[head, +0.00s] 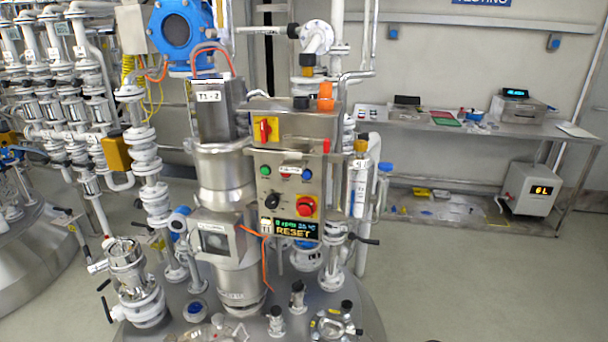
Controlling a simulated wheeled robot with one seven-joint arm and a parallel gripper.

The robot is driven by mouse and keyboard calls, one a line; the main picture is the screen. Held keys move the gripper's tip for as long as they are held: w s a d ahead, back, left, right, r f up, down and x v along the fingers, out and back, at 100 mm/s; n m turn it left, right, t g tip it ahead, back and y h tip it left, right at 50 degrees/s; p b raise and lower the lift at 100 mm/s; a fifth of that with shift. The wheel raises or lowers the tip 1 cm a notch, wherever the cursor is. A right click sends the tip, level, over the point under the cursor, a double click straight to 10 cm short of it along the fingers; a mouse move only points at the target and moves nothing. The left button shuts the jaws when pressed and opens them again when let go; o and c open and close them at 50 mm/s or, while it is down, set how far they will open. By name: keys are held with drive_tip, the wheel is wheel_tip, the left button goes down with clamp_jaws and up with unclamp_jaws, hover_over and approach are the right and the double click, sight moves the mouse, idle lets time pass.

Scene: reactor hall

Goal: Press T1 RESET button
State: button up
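A grey control box (261,191) is mounted on the steel reactor in the middle of the head view. Its front has a green button (265,170), a blue button (307,174), a black knob (272,200) and a red knob on a yellow plate (306,206). The lettering between the green and blue buttons is too small to read. Below them a display (290,229) shows "T1", a line that seems to read 0 rpm and 25 °C, and "RESET" in yellow. I cannot tell which button is labelled RESET. My gripper is not in view.
A red and yellow switch (266,128) sits on the upper box. White pipes and valves (150,165) crowd the left. Fittings (297,296) stand up from the vessel lid below the box. A steel bench (470,125) is along the back wall. The floor (460,270) at right is clear.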

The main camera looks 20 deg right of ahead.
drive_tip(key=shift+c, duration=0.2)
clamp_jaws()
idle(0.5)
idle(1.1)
